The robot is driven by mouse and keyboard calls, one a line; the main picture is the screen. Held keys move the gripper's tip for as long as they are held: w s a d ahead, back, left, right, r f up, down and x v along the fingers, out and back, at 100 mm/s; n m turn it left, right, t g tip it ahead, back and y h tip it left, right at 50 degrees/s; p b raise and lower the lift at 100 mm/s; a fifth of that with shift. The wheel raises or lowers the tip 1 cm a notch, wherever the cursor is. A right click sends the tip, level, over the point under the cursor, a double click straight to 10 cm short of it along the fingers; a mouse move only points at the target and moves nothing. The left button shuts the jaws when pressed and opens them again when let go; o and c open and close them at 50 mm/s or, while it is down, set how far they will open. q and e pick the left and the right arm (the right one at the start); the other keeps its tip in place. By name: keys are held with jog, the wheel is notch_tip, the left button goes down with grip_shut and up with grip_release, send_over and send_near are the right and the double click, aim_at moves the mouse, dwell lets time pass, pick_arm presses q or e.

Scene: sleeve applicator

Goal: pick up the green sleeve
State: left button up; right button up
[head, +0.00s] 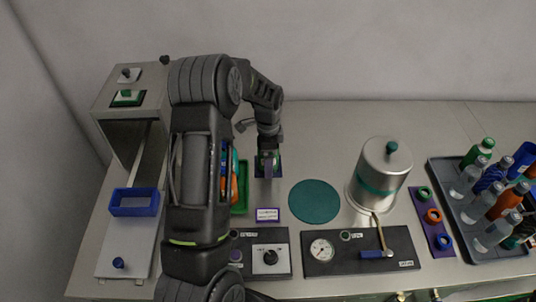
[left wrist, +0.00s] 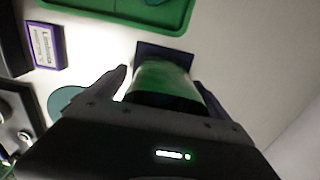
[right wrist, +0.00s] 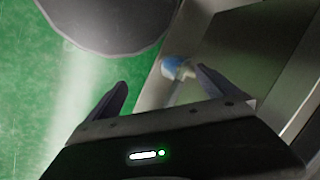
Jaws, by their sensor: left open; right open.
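The green sleeve (left wrist: 162,78) stands between the fingers of my left gripper (left wrist: 161,77) in the left wrist view, over a dark blue square pad (left wrist: 150,49). The fingers are open, one on each side of it, and I cannot tell whether either touches it. In the head view the left gripper (head: 268,165) is over the pad, and only a little green of the sleeve shows there. My right gripper (right wrist: 160,77) is open and empty in the right wrist view, and it is not in the head view.
A green tray (head: 240,203) with colored items is left of the pad, partly behind my left arm. A teal disc (head: 314,201), a metal canister (head: 382,177) and a bottle tray (head: 481,254) are to the right. The right wrist view shows green floor (right wrist: 50,100) and metal furniture.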

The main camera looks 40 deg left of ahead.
dwell(0.3)
pick_arm(q)
jog(key=c, duration=1.4)
